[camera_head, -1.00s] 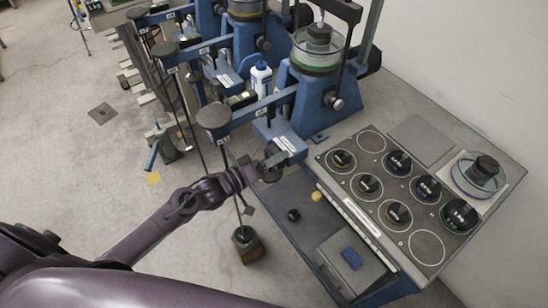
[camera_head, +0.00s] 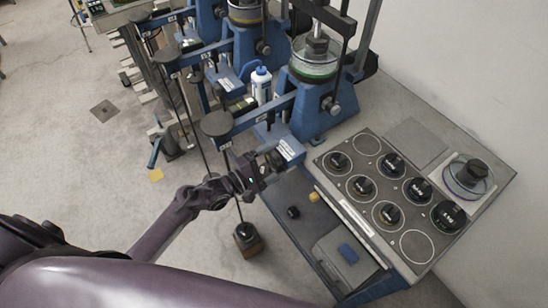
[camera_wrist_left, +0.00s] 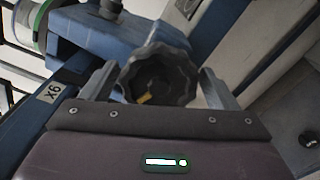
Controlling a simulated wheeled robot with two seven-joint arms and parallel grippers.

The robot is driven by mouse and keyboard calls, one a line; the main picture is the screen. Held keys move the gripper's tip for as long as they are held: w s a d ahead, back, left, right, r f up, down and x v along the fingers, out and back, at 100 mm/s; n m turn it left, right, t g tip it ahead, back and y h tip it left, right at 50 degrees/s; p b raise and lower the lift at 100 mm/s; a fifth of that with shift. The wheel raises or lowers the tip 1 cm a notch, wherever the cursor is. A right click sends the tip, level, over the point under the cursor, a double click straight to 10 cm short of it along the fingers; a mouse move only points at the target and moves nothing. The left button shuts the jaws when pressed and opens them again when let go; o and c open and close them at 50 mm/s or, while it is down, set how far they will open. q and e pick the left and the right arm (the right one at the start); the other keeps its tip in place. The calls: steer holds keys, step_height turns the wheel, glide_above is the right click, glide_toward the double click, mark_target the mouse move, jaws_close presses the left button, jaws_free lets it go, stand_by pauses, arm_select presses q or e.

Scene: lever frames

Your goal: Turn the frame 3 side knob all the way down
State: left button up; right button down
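The dark lobed side knob (camera_wrist_left: 158,76) sits under the end of the nearest blue lever frame (camera_wrist_left: 125,30) in the left wrist view. A small yellow mark shows near its middle. In the head view the knob (camera_head: 273,160) is partly hidden by my left gripper (camera_head: 264,168), and the blue frame (camera_head: 313,110) stands behind it. In the left wrist view my left gripper (camera_wrist_left: 158,88) has one finger on each side of the knob, with what look like narrow gaps. It appears open around the knob. My right gripper is not in view. No frame number is readable.
A table with a panel of round black weights (camera_head: 390,190) lies to the right. A white bottle (camera_head: 261,85) stands behind the lever arm. More blue frames (camera_head: 200,20) stand further back. Open floor (camera_head: 60,130) lies left.

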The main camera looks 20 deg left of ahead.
arm_select(q)
steer(key=shift+s+a+r+p, duration=0.15)
steer(key=shift+s+a+p, duration=0.2)
steer(key=shift+s+p, duration=0.15)
steer(key=p+v, duration=0.2)
steer(key=v, duration=0.2)
steer(key=shift+s+a, duration=0.3)
steer(key=shift+s, duration=0.05)
